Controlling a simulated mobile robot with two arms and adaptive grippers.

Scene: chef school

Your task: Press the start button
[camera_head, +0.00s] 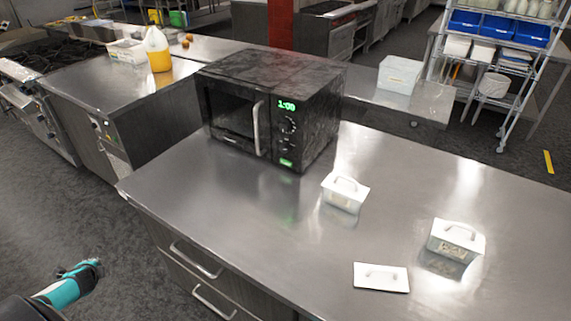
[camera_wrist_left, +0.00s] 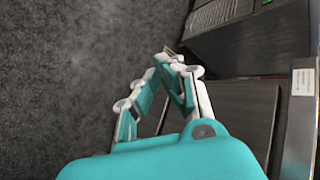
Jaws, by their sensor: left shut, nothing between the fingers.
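A dark microwave (camera_head: 230,118) stands on the steel counter, its door shut and its handle on the door's right side. Its green display (camera_head: 287,105) reads 1:00, with knobs below. The start button (camera_head: 285,163) seems to be the small lit green one at the bottom of the control panel. My left gripper (camera_head: 95,268) is at the lower left of the head view, over the floor beside the counter and well apart from the microwave. In the left wrist view its fingers (camera_wrist_left: 168,54) meet at the tips, with nothing between them. My right gripper is not in view.
The steel counter (camera_head: 240,210) has drawers facing the floor. Two lidded containers (camera_head: 343,193) (camera_head: 455,241) stand right of the microwave, and a loose white lid (camera_head: 381,277) lies near the front edge. The counter before the microwave is clear.

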